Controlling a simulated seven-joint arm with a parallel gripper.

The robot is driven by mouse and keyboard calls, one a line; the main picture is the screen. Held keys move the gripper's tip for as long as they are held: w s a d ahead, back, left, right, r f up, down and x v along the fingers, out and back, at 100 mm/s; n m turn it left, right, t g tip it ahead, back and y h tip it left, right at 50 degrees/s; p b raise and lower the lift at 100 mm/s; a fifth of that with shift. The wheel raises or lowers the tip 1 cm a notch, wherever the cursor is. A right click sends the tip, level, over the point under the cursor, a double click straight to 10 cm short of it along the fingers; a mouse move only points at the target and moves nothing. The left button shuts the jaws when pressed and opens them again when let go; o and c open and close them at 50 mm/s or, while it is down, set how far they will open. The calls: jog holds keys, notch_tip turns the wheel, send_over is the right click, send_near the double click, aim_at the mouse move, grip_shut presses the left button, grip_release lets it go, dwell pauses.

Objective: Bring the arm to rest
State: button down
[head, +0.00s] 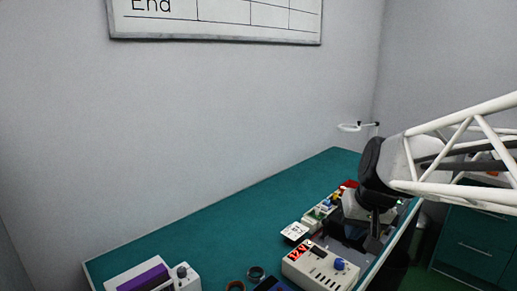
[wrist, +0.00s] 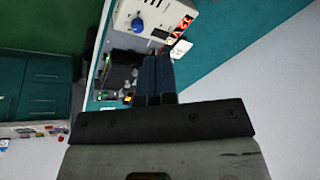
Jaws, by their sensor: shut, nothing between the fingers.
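My gripper (head: 374,236) hangs over the right part of the green bench (head: 220,226) in the head view, with my white lattice arm reaching in from the right. In the wrist view my gripper's dark fingers (wrist: 154,76) lie side by side, shut with nothing between them. A white power supply (head: 318,268) with a red lit display and a blue knob stands just in front of my gripper; it also shows in the wrist view (wrist: 158,18). My arm and gripper hide part of the bench's right edge.
A white and purple device (head: 152,277) stands at the front left of the bench. Small coloured parts (head: 325,207) and a white meter (head: 295,232) lie left of my gripper. Dark rings (head: 256,273) lie near the front. Green drawers (head: 470,245) stand at right. The bench's left middle is clear.

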jog(key=s+a+f+h, duration=0.1)
jog(key=s+f, duration=0.1)
jog(key=s, duration=0.6)
jog(key=s+a+f+h, duration=0.1)
jog(key=s+f, duration=0.1)
jog(key=s, duration=0.5)
jog(key=shift+s+n+g, duration=0.3)
jog(key=shift+s, duration=0.05)
dwell(4.9)
